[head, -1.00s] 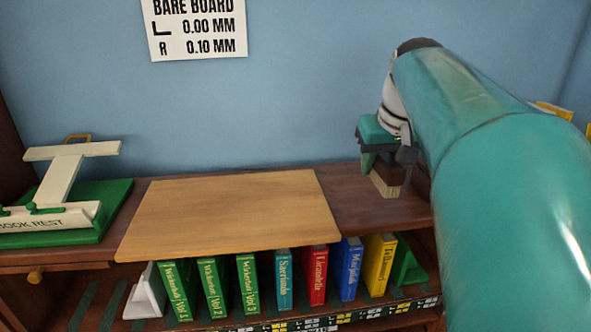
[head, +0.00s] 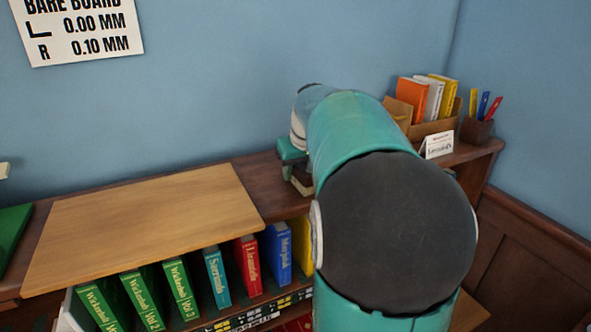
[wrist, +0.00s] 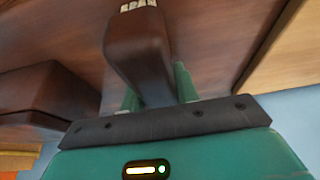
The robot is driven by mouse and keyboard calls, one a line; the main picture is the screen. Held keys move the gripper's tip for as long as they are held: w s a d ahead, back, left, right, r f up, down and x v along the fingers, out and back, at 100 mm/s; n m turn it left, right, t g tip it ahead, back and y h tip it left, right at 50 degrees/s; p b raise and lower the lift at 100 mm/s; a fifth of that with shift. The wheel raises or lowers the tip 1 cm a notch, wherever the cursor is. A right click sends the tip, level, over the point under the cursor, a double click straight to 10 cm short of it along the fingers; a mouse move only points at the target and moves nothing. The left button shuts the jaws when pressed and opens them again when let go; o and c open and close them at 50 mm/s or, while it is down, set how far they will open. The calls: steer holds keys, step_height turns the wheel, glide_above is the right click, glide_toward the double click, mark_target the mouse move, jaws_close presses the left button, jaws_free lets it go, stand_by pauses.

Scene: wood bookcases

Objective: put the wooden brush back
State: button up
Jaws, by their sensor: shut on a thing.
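The wooden brush (wrist: 138,50) is dark brown with pale bristles at its far end in the wrist view. My gripper (wrist: 157,88) is shut on it, with one green finger on each side. In the head view the brush (head: 303,182) shows only in part, under my gripper (head: 292,165), at the dark bookcase top (head: 262,185). My arm hides much of it there. I cannot tell whether the bristles touch the wood.
A pale bare board (head: 140,215) lies left of the brush, above a row of books (head: 215,275). Behind my arm stand a book box (head: 432,128), a white card (head: 438,145) and a pen cup (head: 476,130). A brown block (wrist: 40,95) is left in the wrist view.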

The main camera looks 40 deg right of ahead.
steer(key=shift+f, duration=0.2)
steer(key=o, duration=1)
steer(key=shift+c, duration=0.2)
steer(key=v, duration=1.2)
steer(key=shift+r, duration=0.2)
steer(key=s+a+f+n, duration=0.1)
steer(key=s+a+f, duration=0.3)
steer(key=a, duration=0.6)
steer(key=s+a+f+n, duration=0.1)
steer(key=s+a+f, duration=0.3)
steer(key=a, duration=0.6)
steer(key=s+a+f+n+t+y, duration=0.1)
steer(key=s+a+f, duration=0.3)
steer(key=a+f, duration=0.4)
steer(key=shift+s+a, duration=0.4)
steer(key=shift+a, duration=0.65)
